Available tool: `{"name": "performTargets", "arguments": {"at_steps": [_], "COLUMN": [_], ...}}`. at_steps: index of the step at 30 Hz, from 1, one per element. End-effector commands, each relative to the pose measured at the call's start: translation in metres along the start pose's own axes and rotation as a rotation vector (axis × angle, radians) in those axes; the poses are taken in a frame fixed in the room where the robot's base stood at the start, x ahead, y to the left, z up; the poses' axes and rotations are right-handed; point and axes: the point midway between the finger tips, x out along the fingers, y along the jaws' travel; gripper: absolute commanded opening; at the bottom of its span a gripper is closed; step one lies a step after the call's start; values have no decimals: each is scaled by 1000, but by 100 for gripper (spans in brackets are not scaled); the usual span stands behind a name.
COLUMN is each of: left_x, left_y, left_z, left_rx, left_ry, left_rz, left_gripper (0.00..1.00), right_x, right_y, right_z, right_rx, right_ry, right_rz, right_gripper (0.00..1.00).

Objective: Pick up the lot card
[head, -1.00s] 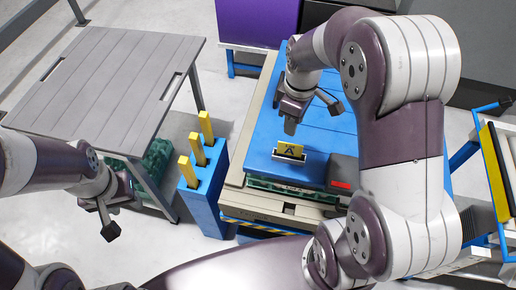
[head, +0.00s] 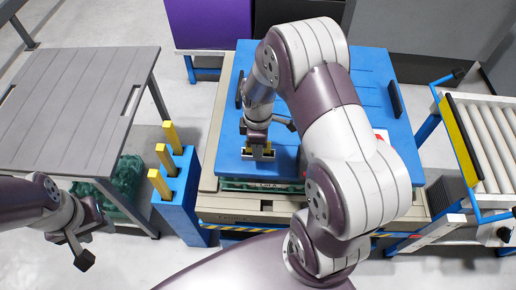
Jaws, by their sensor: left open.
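The yellow lot card (head: 246,147) stands in a small holder (head: 258,156) near the front left of the blue slatted top. My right gripper (head: 258,149) is down over the card and hides most of it, with a little yellow showing beside the fingers. I cannot tell whether its fingers are closed on the card. My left gripper (head: 87,240) is open and empty at the lower left, over the floor in front of the grey table and away from the card.
The blue top (head: 230,115) lies over green egg trays (head: 262,186) on a beige base (head: 215,207). A blue stand (head: 178,211) with yellow upright pieces (head: 165,160) is to its left. A grey table (head: 70,110) stands further left, a roller conveyor (head: 495,140) at right.

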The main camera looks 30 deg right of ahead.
Motion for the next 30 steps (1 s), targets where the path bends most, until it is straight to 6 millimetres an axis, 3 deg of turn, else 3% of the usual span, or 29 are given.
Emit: {"name": "performTargets", "arguments": {"at_steps": [6, 9, 10, 22, 30], "left_x": [0, 0, 0, 0, -3], "left_y": [0, 0, 0, 0, 0], "left_z": [0, 0, 0, 0, 0], "left_rx": [0, 0, 0, 0, 0], "left_ry": [0, 0, 0, 0, 0], "left_rz": [0, 0, 0, 0, 0], "left_gripper": [43, 43, 43, 43, 43], "right_x": [2, 1, 1, -4, -45], "right_y": [0, 0, 0, 0, -2], "right_z": [0, 0, 0, 0, 5], "right_rx": [0, 1, 1, 1, 3], "right_ry": [1, 1, 1, 1, 2], "right_rz": [1, 1, 1, 2, 4], "right_gripper": [35, 3, 0, 0, 0]}}
